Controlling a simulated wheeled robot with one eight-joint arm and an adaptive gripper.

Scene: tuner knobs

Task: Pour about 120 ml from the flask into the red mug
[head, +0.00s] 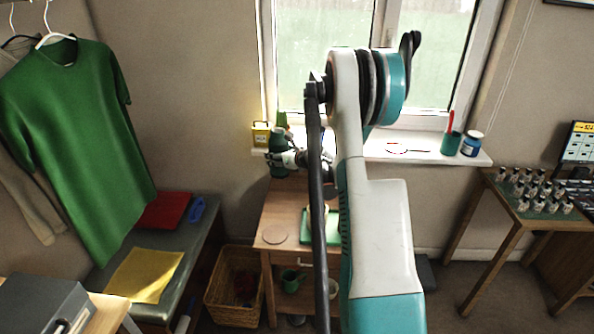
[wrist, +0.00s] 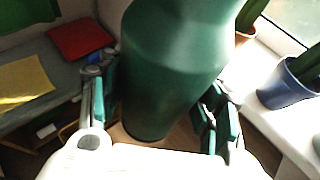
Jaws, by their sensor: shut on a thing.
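The green flask (wrist: 170,75) stands between the two fingers of my gripper (wrist: 160,112) in the wrist view. The fingers are shut on its body. In the head view the flask (head: 279,160) looks upright above the back left of the small wooden table (head: 276,215), beside the window sill. My gripper (head: 291,159) reaches it from the right. I cannot tell whether its base touches the tabletop. I see no red mug in either view; my arm covers part of the table.
A green mug (head: 291,281) stands on the shelf below.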

